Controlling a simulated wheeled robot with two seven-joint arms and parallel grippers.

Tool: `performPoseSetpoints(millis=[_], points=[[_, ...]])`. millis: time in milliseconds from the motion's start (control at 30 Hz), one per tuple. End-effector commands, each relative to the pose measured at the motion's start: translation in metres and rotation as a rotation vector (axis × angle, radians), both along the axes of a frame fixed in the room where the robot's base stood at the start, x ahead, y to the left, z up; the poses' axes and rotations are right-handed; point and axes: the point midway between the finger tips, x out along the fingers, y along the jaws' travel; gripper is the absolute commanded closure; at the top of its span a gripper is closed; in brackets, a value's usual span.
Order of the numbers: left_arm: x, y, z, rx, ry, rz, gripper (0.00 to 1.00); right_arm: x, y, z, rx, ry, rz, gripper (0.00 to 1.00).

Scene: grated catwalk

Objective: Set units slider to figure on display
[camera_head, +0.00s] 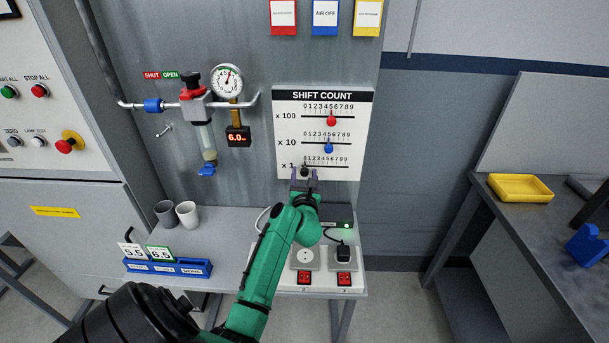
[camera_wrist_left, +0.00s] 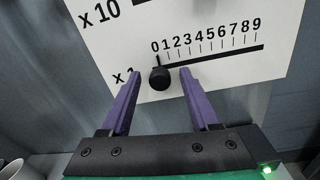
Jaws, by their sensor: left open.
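The white SHIFT COUNT panel (camera_head: 362,150) hangs on the grey wall with three slider rows. The units slider is a black knob (camera_wrist_left: 159,78) on the x 1 row; its pointer is at the 0 mark, the left end of the slot. In the head view the knob (camera_head: 305,170) is partly covered by my gripper. My left gripper (camera_head: 304,175) is open, its purple fingers pointing at the panel, one on each side of the knob with gaps showing in the wrist view. The black display (camera_head: 237,137) under the gauge shows what reads as 6.0 in red digits.
A red knob (camera_head: 331,121) and a blue knob (camera_head: 328,147) sit mid-scale on the rows above. Piping with a round gauge (camera_head: 227,81) is left of the panel. Below stand cups (camera_head: 187,214), a blue card tray (camera_head: 168,267) and a box with a green light (camera_head: 337,214).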

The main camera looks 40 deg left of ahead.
Motion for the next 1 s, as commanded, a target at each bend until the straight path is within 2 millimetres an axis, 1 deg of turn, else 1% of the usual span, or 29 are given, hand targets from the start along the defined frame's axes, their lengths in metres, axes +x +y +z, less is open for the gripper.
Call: performPoseSetpoints(millis=[33,67,100,167,1000], points=[[-0.0001,-0.0002,-0.0002,0.0,0.0,0.0,0.5,0.0,0.0005,-0.0001,0.001,0.0,0.0,0.38],[-0.0002,-0.0002,-0.0002,0.0,0.0,0.0,0.61,0.0,0.0006,-0.0001,0.001,0.0,0.0,0.38],[-0.0001,-0.0003,-0.0002,0.0,0.0,0.0,0.76,0.0,0.0006,-0.0001,0.001,0.0,0.0,0.38],[-0.0002,-0.0004,-0.0002,0.0,0.0,0.0,0.99,0.0,0.0006,-0.0001,0.001,0.0,0.0,0.38],[-0.0006,-0.0005,-0.001,0.0,0.002,0.0,1.0,0.0002,0.0002,-0.0001,0.0,0.0,0.002,0.38]])
